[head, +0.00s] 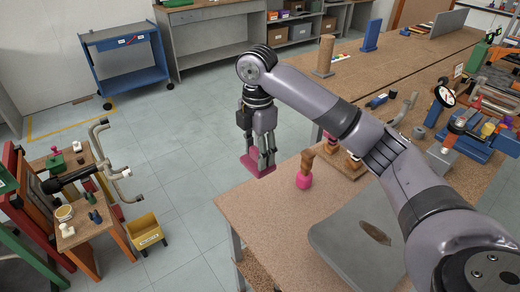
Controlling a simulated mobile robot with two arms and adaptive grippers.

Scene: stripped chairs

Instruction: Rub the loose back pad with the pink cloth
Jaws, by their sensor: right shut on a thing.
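My right gripper (262,160) points down and is shut on the pink cloth (259,182), a folded magenta piece at its fingertips. A grey pad (345,243) with rounded corners and a brown patch, apparently the loose back pad, lies on the near part of the bench. My right arm hides its right side. The cloth is apart from the pad, up and to the left of it. My left gripper is not in view.
A wooden-handled tool with a pink round end (304,181) stands on the workbench (252,212) between cloth and pad. Tools and a gauge (444,95) crowd the bench's right side. At left are a small wooden table (85,231), a yellow bin (146,232) and a blue cart (124,62).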

